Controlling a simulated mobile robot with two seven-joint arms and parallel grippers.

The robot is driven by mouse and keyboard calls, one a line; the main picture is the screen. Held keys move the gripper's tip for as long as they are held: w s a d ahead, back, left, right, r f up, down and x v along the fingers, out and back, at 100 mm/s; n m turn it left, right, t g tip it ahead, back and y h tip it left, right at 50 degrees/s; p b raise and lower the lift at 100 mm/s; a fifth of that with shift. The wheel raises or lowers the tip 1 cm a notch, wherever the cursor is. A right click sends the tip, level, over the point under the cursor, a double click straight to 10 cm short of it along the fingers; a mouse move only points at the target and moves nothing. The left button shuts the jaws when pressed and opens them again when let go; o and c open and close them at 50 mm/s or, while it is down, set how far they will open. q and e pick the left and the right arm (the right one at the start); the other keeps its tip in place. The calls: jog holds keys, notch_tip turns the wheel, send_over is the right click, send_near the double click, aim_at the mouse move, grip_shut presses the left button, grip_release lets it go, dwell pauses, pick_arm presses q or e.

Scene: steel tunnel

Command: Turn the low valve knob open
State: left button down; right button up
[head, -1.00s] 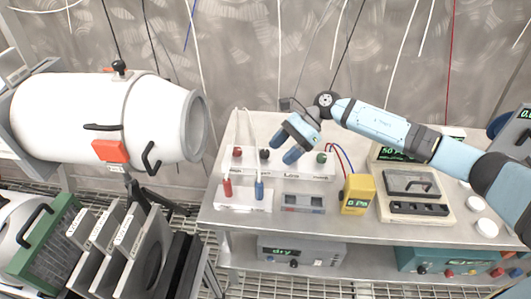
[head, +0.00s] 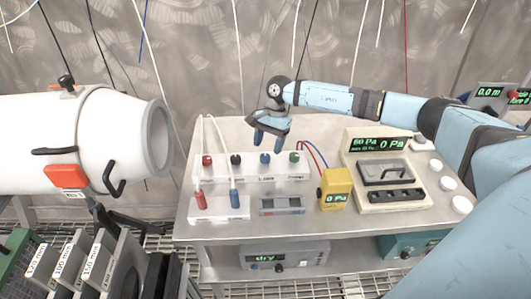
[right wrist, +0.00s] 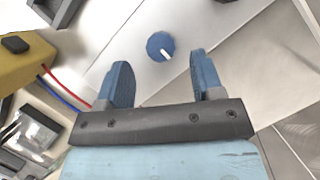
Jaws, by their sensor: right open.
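A white valve manifold (head: 250,174) stands on the steel table, with a row of red, black, blue and green knobs. The blue knob (head: 265,158) has a small label below it that I cannot read fully. My right gripper (head: 268,143) hangs just above and behind the blue knob, fingers pointing down, open and empty. In the right wrist view the blue knob (right wrist: 158,45) has a white pointer line and lies ahead of the gap between the open fingers (right wrist: 159,75), apart from both. My left gripper is not in view.
A yellow gauge (head: 335,188) with red and blue wires stands right of the manifold, beside a beige instrument (head: 388,205). Red and blue hose fittings stand on a white block (head: 220,214) in front. A white cylinder (head: 90,140) is at left.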

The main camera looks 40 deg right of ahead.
aim_at(265, 156)
jog(key=x, duration=0.3)
jog(key=shift+a+f, duration=0.2)
jog(key=shift+f, duration=0.15)
jog(key=c, duration=0.9)
